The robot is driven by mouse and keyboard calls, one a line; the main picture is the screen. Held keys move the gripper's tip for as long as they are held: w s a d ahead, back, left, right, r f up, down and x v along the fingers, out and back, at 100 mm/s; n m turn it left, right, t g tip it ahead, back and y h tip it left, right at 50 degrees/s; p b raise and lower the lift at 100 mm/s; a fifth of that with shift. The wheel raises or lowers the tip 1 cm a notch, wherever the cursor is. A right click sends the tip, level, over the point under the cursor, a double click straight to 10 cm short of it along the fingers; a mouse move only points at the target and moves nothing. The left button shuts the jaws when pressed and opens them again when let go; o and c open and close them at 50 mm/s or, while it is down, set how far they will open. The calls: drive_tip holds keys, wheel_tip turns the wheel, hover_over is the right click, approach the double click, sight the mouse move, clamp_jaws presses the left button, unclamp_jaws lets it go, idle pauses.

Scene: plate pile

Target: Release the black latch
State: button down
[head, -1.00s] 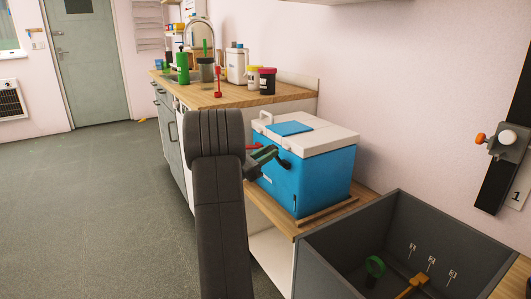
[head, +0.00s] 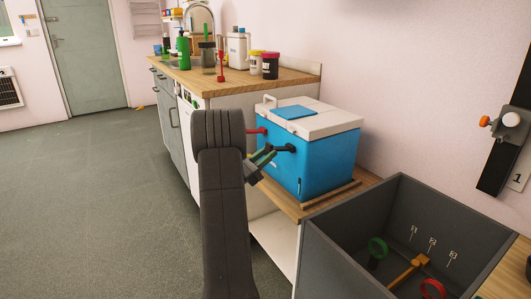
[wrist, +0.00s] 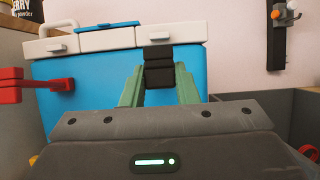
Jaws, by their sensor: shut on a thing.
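The black latch (head: 285,148) is on the front face of a blue cool box (head: 322,165) with a white lid (head: 335,122). It sticks out from the face below the lid. My gripper (head: 267,156) has green fingers and is shut on the latch's outer end. In the wrist view the black latch (wrist: 158,66) stands between the two green fingers (wrist: 158,88), with the lid edge behind it. A red latch (head: 258,131) sticks out from the same face to the left; it also shows in the wrist view (wrist: 35,88). The lid is down.
The box stands on a low wooden shelf (head: 286,205). A grey open bin (head: 330,245) with coloured tools is at right front. A counter (head: 215,78) with a sink, bottles and jars is behind. Open floor (head: 110,200) lies to the left.

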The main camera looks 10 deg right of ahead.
drive_tip(key=shift+d+f, duration=0.2)
drive_tip(key=shift+f, duration=0.05)
idle(0.3)
drive_tip(key=c, duration=1.5)
unclamp_jaws()
drive_tip(key=o, duration=0.4)
drive_tip(key=shift+d, duration=0.25)
drive_tip(key=shift+w+a, duration=0.1)
drive_tip(key=v, duration=0.4)
drive_tip(key=p+v, duration=0.1)
drive_tip(key=v, duration=0.4)
drive_tip(key=p+v, duration=0.1)
drive_tip(key=v, duration=0.4)
drive_tip(key=shift+d+f, duration=0.25)
drive_tip(key=shift+f, duration=0.05)
drive_tip(key=shift+d+r, duration=0.1)
drive_tip(key=shift+d, duration=0.05)
